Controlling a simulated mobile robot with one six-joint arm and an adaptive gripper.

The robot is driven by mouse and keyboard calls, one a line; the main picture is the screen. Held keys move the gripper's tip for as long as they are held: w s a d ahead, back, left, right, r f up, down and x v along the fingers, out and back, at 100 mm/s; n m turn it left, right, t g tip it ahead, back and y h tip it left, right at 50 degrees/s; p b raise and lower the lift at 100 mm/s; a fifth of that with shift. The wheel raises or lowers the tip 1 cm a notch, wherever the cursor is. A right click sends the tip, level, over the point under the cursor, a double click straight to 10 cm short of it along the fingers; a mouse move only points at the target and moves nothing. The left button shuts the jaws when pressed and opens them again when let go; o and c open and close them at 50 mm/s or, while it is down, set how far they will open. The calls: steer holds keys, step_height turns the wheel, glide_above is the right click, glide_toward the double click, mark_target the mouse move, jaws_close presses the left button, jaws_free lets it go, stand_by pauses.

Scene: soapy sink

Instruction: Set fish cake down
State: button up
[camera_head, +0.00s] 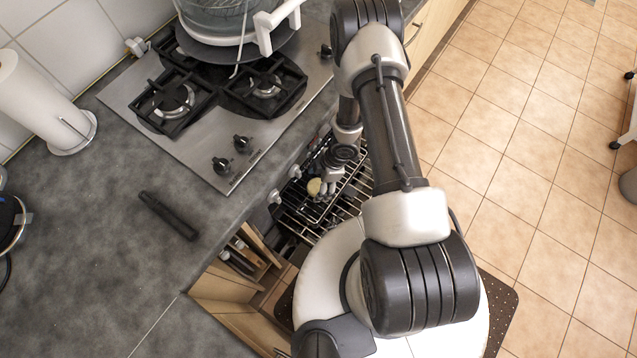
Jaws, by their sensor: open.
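A small round yellowish piece (314,187), which looks like the fish cake, shows on the pulled-out wire rack (292,213) below the hob. My gripper (324,193) points down over the rack, right beside the fish cake. Its fingers are open and very close to the piece. I cannot tell whether they touch it. My arm comes in from the lower right and hides part of the rack's right side.
The gas hob (215,100) with knobs on its front edge and a large pot (215,22) stands above the rack. An open drawer (232,303) is at the lower left. A dark bar (168,214) and a paper roll (38,100) are on the grey counter. The tiled floor (530,150) at right is mostly clear.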

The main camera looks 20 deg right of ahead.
steer(key=p+v, duration=0.4)
steer(key=v, duration=0.6)
steer(key=shift+r, duration=0.4)
steer(key=shift+s+d+f, duration=0.1)
